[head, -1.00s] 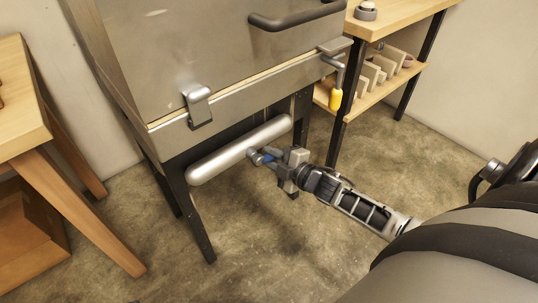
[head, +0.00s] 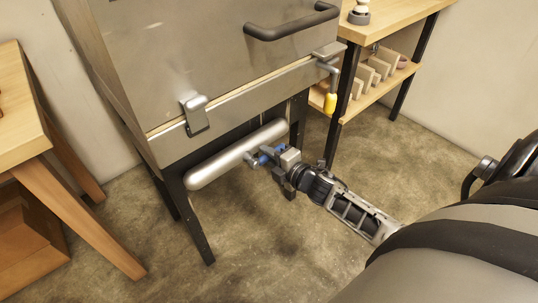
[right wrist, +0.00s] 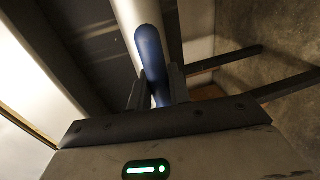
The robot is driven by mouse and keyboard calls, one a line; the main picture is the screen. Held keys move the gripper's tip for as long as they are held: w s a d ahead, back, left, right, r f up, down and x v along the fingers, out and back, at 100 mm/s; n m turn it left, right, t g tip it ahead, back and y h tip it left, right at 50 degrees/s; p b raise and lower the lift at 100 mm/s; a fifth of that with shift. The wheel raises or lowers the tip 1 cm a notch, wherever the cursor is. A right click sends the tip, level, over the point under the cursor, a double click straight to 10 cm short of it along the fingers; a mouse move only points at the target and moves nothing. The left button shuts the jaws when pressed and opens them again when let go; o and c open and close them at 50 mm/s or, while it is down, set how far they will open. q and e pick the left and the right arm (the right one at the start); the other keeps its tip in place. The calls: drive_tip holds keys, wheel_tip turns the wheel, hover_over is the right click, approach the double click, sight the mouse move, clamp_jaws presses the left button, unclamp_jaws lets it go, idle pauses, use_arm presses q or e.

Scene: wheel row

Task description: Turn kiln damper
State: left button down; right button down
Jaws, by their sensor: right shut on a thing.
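The kiln (head: 185,60) is a grey metal box on dark legs. A rounded silver cylinder (head: 225,160) lies under its front edge. A blue damper handle (head: 267,158) sits by the right part of the cylinder; in the right wrist view the handle (right wrist: 152,55) is a rounded blue bar in front of the cylinder (right wrist: 137,14). My right gripper (head: 262,160) is shut on this handle. In the right wrist view its fingers (right wrist: 157,92) stand on either side of the bar and hide its lower part. My left gripper is not in view.
The kiln has a dark front handle (head: 290,22), a latch (head: 195,115) and a yellow-tipped lever (head: 330,102) at its right corner. A wooden table (head: 25,120) stands at left, a shelved bench (head: 405,14) at right. Concrete floor (head: 270,255) lies open in front.

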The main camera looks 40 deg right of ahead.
drive_tip(key=c, duration=1.3)
unclamp_jaws()
drive_tip(key=shift+c, duration=0.2)
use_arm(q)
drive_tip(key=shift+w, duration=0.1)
